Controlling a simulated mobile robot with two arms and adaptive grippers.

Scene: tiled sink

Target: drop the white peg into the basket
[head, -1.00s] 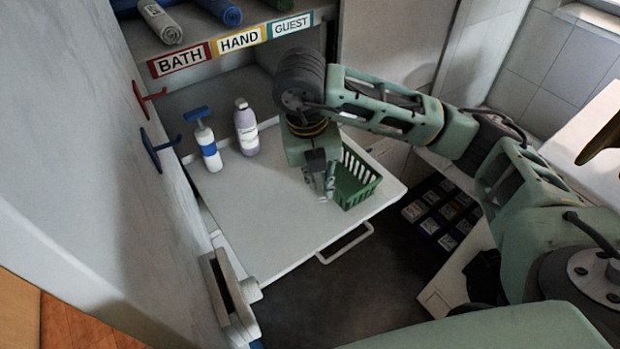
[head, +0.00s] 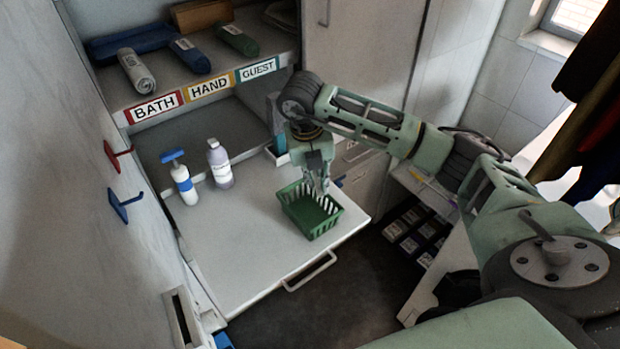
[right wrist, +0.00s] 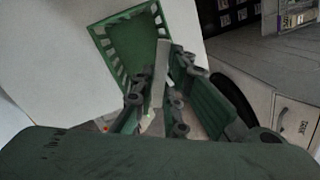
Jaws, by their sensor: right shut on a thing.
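The white peg (right wrist: 161,72) is a slim pale bar between the fingers of my right gripper (right wrist: 157,105) in the right wrist view. Its far end overlaps the green basket (right wrist: 130,45) in that picture. In the head view the basket (head: 312,212) stands on the white pull-out shelf (head: 245,250), and it looks empty. My right gripper (head: 320,183) points down at the basket's far right rim; I cannot tell its exact height. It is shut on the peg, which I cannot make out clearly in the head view. My left gripper is not in view.
A blue-and-white pump bottle (head: 184,182) and a lilac bottle (head: 219,163) stand at the shelf's back left. Red (head: 118,155) and blue (head: 125,206) hooks stick out from the left wall. The shelf's front left is clear.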

